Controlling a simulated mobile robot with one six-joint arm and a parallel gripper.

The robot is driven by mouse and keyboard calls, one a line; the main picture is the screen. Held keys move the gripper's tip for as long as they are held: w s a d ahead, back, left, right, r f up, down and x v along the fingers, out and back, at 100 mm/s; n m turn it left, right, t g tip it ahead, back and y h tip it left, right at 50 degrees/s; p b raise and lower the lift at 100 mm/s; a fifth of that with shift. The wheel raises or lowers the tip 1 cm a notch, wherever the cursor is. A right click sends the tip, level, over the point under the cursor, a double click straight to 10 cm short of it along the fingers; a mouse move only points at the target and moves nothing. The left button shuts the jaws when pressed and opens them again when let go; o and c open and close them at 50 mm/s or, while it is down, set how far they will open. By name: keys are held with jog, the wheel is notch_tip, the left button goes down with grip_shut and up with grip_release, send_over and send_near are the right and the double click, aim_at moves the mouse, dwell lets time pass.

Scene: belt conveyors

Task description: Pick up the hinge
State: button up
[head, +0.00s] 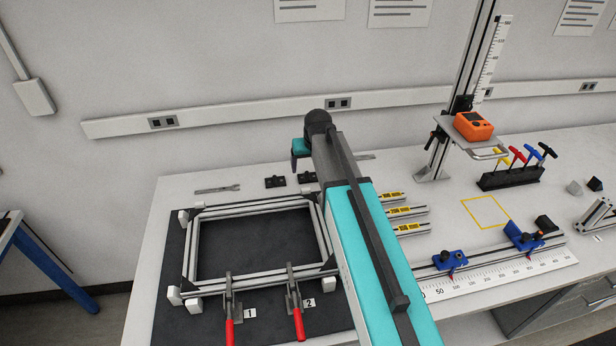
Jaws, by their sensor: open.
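Two small black pieces that look like hinges lie flat on the white bench behind the frame, a left one (275,182) and a right one (307,177). I cannot tell which one the task means. My gripper (297,163) shows only in part at the far end of my arm, pointing down above the bench near these pieces. It is open and appears apart from both. Its other side is hidden behind my arm, so the exact gap to the right piece is unclear.
An aluminium frame (190,250) lies on a dark mat (165,325), with red-handled clamps (298,325) at its front. A wrench (217,189) lies at the back left. Labelled profiles (408,211), a measuring rail (500,283), an orange meter (473,126) and a tool holder (511,177) stand right.

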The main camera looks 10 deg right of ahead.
aim_at(308, 176)
jog(key=shift+w+f, duration=0.15)
jog(key=shift+f, duration=0.25)
jog(key=shift+f, duration=0.1)
jog(key=shift+p+x, duration=1.65)
jog(key=shift+x, duration=0.85)
jog(key=shift+a, duration=0.15)
jog(key=c, duration=1.2)
jog(key=shift+o, duration=0.2)
jog(key=shift+r, duration=0.2)
notch_tip(308, 176, up, 10)
jog(key=b, duration=0.4)
jog(key=shift+f, duration=0.2)
